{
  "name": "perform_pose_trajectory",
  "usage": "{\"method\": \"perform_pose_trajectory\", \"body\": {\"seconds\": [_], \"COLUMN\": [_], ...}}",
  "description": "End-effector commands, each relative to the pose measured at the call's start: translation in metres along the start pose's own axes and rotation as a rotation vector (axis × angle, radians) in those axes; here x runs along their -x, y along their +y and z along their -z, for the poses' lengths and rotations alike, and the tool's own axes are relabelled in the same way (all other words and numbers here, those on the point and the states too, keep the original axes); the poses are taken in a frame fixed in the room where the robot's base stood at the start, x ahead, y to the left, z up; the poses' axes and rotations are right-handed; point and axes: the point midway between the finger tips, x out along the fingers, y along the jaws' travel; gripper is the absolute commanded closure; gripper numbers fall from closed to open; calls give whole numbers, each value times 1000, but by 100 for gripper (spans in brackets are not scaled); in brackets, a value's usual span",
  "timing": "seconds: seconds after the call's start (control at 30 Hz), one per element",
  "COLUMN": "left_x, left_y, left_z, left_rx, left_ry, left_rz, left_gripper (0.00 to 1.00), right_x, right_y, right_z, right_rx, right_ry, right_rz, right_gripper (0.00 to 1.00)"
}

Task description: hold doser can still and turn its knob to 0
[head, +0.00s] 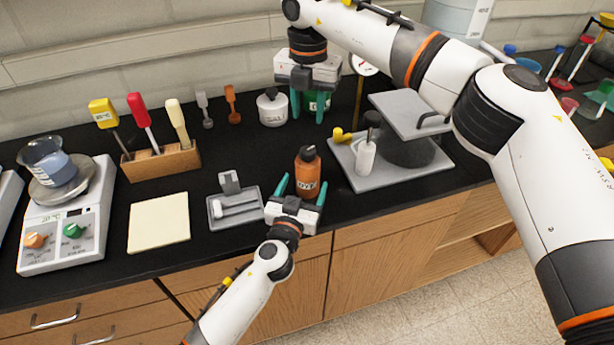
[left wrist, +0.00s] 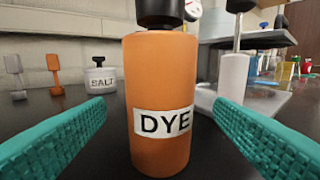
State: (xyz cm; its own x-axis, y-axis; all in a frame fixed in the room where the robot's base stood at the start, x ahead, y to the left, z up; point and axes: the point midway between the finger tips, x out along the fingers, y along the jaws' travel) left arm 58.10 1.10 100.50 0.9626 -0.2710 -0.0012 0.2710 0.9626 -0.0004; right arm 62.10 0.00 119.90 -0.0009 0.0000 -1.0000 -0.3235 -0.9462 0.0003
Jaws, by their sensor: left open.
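An orange bottle (head: 308,172) with a black cap stands upright on the black counter. In the left wrist view the bottle (left wrist: 160,85) fills the middle and is labelled DYE. My left gripper (head: 302,187) is open, with one teal finger on each side of the bottle and gaps between. A white can labelled SALT (head: 272,110) with a black knob stands behind; it also shows in the left wrist view (left wrist: 100,80).
A grey tray (head: 218,222) lies left of the bottle. A grey plate (head: 350,176) with a white bottle (head: 366,155) stands to the right. A wooden block (head: 145,166) holds several tools. A scale (head: 90,205) with two knobs stands far left. My right arm covers the right side.

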Motion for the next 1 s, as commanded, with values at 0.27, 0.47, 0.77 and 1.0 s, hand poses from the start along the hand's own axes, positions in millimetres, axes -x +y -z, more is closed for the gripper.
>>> {"method": "perform_pose_trajectory", "body": {"seconds": [0.27, 0.47, 0.77, 1.0], "left_x": [-36, -42, -41, -41], "left_y": [0, 0, 0, 0], "left_z": [-1, -1, 0, 0], "left_rx": [-1, 0, 0, 0], "left_ry": [-1, -1, -1, -1], "left_rz": [1, 1, 1, 1], "left_gripper": [23, 23, 41, 75], "right_x": [0, 0, 0, 0], "right_y": [0, 0, 0, 0], "right_z": [0, 0, 0, 0], "right_rx": [0, 0, 0, 0], "right_ry": [0, 0, 0, 0], "right_rz": [0, 0, 0, 0], "right_gripper": [64, 64, 64, 59]}}
